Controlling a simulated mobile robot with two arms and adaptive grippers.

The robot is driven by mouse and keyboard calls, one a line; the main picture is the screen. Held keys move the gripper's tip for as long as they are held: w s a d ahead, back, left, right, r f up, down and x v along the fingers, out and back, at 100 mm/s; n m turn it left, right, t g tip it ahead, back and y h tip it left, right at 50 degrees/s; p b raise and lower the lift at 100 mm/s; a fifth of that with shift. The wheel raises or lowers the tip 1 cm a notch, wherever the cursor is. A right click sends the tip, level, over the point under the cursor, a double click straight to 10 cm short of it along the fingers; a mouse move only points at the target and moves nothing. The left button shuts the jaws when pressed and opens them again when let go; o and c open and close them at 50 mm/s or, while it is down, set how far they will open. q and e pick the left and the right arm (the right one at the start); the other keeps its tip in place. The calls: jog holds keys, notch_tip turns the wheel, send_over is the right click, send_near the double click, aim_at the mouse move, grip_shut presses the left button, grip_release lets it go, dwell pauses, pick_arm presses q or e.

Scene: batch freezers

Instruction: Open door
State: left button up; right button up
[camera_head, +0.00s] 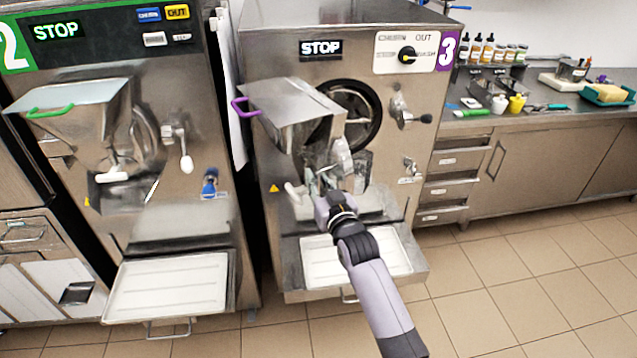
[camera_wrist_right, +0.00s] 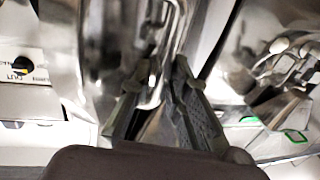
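Freezer 3 (camera_head: 270,75) stands in the middle of the head view. Its door with the steel hopper (camera_head: 290,105) stands swung out to the left, partly open. The dark round rim (camera_head: 372,118) of the opening shows behind it. The latch with a black knob (camera_head: 408,112) is right of the opening. My right gripper (camera_head: 322,176) is at the lower part of the door, below the hopper. In the wrist view its two fingers (camera_wrist_right: 163,85) stand on either side of a shiny metal part (camera_wrist_right: 155,75); firm contact is unclear. My left gripper is out of view.
Freezer 2 (camera_head: 110,50) stands close on the left. A white tray (camera_head: 320,268) lies on the shelf below my right gripper. A counter (camera_head: 535,122) with bottles and tubs is on the right. The tiled floor (camera_head: 520,270) at the right is clear.

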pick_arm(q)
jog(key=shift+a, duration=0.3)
pick_arm(e)
jog(key=shift+f, duration=0.2)
jog(key=v, duration=1.2)
jog(key=shift+a+r, duration=0.1)
jog(key=shift+r, duration=0.05)
jog(key=shift+c, duration=0.2)
